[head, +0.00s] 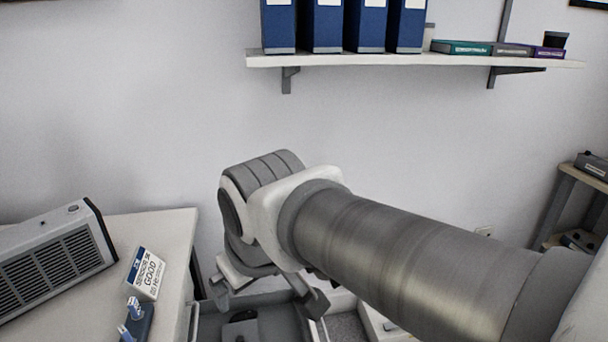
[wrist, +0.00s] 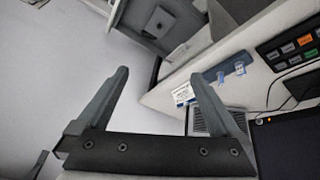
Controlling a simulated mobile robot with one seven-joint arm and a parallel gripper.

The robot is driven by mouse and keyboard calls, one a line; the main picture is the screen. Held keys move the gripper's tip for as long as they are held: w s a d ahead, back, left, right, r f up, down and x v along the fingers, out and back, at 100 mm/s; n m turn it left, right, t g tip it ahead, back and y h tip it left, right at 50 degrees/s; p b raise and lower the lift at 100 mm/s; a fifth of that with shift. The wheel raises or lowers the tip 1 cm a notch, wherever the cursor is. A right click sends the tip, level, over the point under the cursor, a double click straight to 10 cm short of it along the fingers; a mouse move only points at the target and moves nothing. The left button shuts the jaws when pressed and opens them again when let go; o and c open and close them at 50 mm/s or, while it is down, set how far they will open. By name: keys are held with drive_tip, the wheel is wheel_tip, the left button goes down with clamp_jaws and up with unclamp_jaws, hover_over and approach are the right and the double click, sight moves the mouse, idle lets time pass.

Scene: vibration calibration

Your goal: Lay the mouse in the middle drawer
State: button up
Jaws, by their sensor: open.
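My gripper (head: 270,296) hangs at the end of my arm, above a pulled-out grey drawer (head: 280,325). In the wrist view its two fingers are wide apart with nothing between them (wrist: 160,76). A dark object (head: 240,327) lies in the drawer, below the gripper in the head view; it is partly cut off, and I cannot tell whether it is the mouse. The open drawer also shows at the top of the wrist view (wrist: 138,38). I cannot tell which level this drawer is. No mouse is clearly identifiable elsewhere.
A white desk (head: 180,235) at left carries a grey vented box (head: 55,260), a small printed card (head: 147,272) and a blue holder (head: 136,322). A wall shelf (head: 400,60) with blue binders (head: 325,25) is above. A side rack (head: 570,205) stands at far right.

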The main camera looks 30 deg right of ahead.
drive_tip(key=shift+s+a+f+m+y, duration=0.15)
drive_tip(key=shift+s+a+m, duration=0.25)
drive_tip(key=shift+s, duration=0.5)
drive_tip(key=shift+s+a+r+m+y, duration=0.1)
drive_tip(key=shift+s+a+m+y, duration=0.25)
drive_tip(key=shift+s, duration=0.5)
drive_tip(key=shift+d, duration=0.1)
